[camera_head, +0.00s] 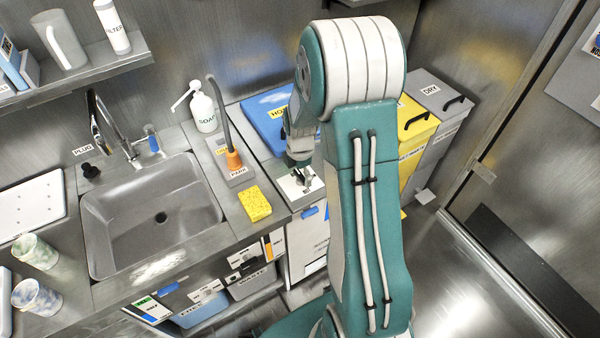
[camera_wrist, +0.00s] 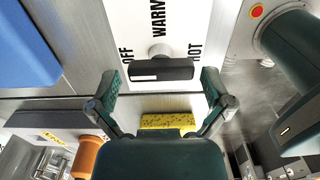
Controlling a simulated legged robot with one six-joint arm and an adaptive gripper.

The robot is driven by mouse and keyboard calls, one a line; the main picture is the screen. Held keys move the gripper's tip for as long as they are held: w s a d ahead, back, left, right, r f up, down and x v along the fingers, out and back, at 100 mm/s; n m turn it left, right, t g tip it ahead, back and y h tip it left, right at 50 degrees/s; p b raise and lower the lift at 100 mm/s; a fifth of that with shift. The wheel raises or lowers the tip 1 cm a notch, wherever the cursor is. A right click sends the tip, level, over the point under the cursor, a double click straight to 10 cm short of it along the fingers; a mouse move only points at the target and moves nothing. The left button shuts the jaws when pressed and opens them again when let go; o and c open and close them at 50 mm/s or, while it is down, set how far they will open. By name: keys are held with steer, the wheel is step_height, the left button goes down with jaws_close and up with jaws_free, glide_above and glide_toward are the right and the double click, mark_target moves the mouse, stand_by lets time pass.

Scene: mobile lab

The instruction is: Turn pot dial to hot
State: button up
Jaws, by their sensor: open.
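The pot dial (camera_wrist: 175,71) is a dark bar-shaped knob on a white panel (camera_wrist: 205,20) marked OFF, WARM and HOT in the wrist view. The white mark on the bar is at its left end, on the OFF side. My gripper (camera_wrist: 159,77) is open, with one finger left of the knob and one right of it. I see no clear contact. In the head view my gripper (camera_head: 302,178) is over the white panel (camera_head: 287,190) in front of the blue pot lid (camera_head: 262,112), and it hides the dial.
A yellow sponge (camera_head: 255,204) and a holder with an orange-tipped tool (camera_head: 234,160) stand left of the panel, beside the sink (camera_head: 150,215). A soap bottle (camera_head: 203,108) is behind them. Yellow and grey bins (camera_head: 415,125) stand to the right.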

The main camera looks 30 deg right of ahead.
steer(key=c, duration=0.9)
